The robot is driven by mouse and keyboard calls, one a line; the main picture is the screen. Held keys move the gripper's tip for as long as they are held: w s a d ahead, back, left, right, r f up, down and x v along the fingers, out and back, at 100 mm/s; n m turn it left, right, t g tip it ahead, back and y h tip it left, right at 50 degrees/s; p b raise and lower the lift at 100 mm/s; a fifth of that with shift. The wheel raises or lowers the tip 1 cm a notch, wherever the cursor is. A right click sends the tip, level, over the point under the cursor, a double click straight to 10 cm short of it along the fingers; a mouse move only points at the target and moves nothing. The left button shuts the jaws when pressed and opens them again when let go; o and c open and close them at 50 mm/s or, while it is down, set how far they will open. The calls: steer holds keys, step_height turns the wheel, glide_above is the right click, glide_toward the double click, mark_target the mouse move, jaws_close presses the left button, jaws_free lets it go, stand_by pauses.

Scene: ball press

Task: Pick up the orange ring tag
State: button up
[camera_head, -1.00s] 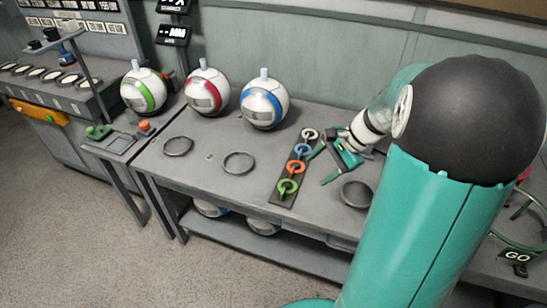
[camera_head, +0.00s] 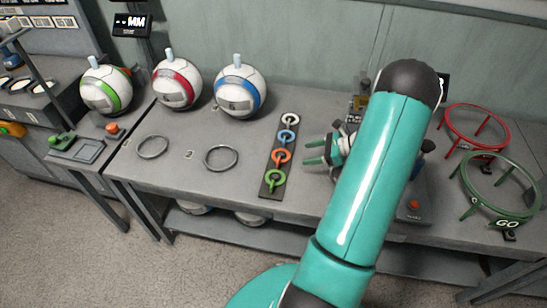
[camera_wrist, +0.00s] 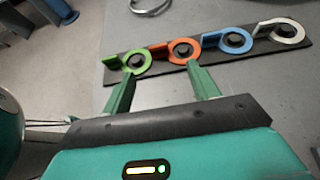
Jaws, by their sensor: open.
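The orange ring tag (camera_head: 281,157) sits on a dark strip (camera_head: 270,187) on the bench, between a blue tag (camera_head: 287,137) and a green tag (camera_head: 275,178), with a white tag (camera_head: 290,120) at the far end. In the wrist view the orange ring tag (camera_wrist: 180,51) lies beyond the fingertips, around a dark peg. My gripper (camera_head: 308,153) is open and empty, just right of the strip. In the wrist view my gripper (camera_wrist: 161,72) has its fingertips apart, the left one near the green tag and the right one below the orange and blue tags.
Three white balls with green (camera_head: 106,88), red (camera_head: 177,83) and blue (camera_head: 240,86) bands stand at the bench's back left. Empty rings (camera_head: 221,158) lie on the bench left of the strip. Red (camera_head: 474,128) and green (camera_head: 500,184) hoops stand at the right.

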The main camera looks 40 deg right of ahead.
mark_target(280, 160)
steer(key=x, duration=1.3)
steer(key=shift+s+a+f, duration=0.2)
steer(key=shift+s, duration=0.05)
steer(key=c, duration=1.1)
